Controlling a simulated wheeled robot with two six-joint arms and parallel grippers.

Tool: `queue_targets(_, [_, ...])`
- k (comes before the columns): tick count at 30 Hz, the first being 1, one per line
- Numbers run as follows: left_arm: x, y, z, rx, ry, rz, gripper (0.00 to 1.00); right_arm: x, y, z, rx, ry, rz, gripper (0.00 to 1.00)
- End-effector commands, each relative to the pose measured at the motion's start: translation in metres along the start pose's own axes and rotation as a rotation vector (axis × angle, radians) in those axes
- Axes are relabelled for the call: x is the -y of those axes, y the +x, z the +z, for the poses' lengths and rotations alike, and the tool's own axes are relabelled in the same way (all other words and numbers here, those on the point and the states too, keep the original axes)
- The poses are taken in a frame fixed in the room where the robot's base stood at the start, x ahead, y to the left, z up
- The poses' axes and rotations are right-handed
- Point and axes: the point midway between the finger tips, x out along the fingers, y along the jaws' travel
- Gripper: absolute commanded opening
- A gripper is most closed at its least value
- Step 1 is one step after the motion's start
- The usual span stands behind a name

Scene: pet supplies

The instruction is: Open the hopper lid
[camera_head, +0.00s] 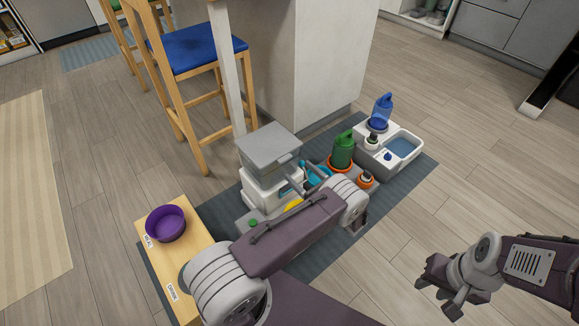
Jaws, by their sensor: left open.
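The feeder (258,196) is a white unit on the dark mat, with a grey box-shaped hopper on top. The flat grey hopper lid (266,141) lies level and looks closed. My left arm reaches across the front of the feeder and hides part of it. My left gripper (293,169) is mostly hidden by the arm; its thin grey fingers appear open close to the hopper's front right side, and contact cannot be told. My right gripper (440,290) is open and empty above the bare floor at the right.
A purple bowl (166,223) sits on a labelled wooden board (197,254) at the left. A pillar and stool (195,50) are behind.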

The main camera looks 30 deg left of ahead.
Motion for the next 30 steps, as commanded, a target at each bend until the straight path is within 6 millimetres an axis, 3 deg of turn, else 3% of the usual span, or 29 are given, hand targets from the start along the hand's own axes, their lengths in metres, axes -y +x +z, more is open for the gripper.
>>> queue_targets(3, [-0.001,0.028,-0.004,0.000,-0.002,0.006,0.76,0.000,0.015,0.002,0.000,0.000,0.000,0.36])
queue_targets(9, [-0.001,0.058,-0.003,0.000,-0.002,0.004,0.76,-0.001,0.025,0.003,0.001,0.000,0.000,0.36])
queue_targets(19, [-0.001,0.065,-0.001,-0.001,-0.001,0.002,0.76,-0.001,0.026,0.003,0.001,0.000,0.000,0.36])
queue_targets(20, [-0.001,0.065,-0.001,-0.001,-0.001,0.002,0.71,-0.001,0.025,0.003,0.001,0.000,0.000,0.36])
queue_targets(27, [-0.001,0.065,-0.001,-0.001,-0.001,0.002,0.04,-0.001,0.026,0.003,0.001,0.000,0.000,0.36])
queue_targets(30, [-0.001,0.065,-0.001,-0.001,0.000,0.002,0.00,-0.001,0.026,0.003,0.001,0.000,0.000,0.36])
